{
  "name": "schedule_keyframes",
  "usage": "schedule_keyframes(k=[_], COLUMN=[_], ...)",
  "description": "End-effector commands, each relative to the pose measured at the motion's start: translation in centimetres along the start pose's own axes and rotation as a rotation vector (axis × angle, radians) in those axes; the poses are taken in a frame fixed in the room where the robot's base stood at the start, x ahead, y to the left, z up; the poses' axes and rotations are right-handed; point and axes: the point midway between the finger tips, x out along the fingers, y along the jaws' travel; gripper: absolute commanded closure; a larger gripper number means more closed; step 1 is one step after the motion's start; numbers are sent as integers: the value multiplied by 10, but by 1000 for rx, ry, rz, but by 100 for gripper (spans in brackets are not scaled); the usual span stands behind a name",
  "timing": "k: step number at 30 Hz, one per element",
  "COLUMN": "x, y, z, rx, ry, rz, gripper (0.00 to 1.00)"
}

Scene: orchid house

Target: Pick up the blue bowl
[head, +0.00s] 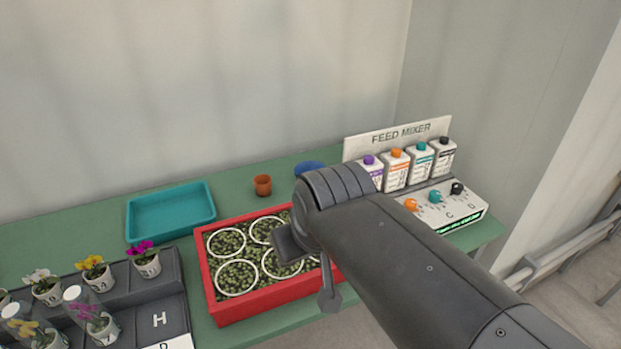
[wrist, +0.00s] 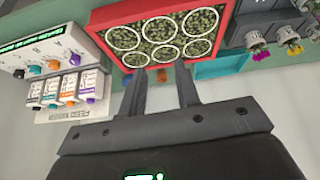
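The blue bowl (head: 308,167) stands on the green bench near the back wall. In the head view only a blue part of it shows; my arm hides the rest. My gripper (wrist: 161,85) is open, with its two fingers apart and nothing held between them. In the head view my wrist is in front of the bowl and above the red tray's right side.
A brown pot (head: 263,185) stands left of the bowl. The feed mixer (head: 462,205) with several bottles stands to its right. The red tray (head: 272,298) is in front, the teal tray (head: 171,226) further left. Potted orchids (head: 146,262) stand at lower left.

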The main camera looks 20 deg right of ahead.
Motion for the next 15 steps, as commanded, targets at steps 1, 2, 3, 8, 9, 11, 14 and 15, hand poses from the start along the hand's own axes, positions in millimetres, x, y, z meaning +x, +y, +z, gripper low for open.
schedule_keyframes(k=[1, 2, 3, 8, 9, 11, 14, 15], x=[2, 4, 6, 20, 26, 34, 51, 58], y=[4, 6, 10, 29, 35, 43, 57, 63], z=[-12, -19, -31, -82, -94, -112, -141, -153], rx=[-34, -62, -105, -300, -350, -423, -547, -596], ry=[-7, -10, -13, -37, -43, -54, -75, -83], rz=[8, 14, 23, 59, 66, 78, 94, 100], gripper=[71, 71, 71, 71, 71, 71, 71, 71])
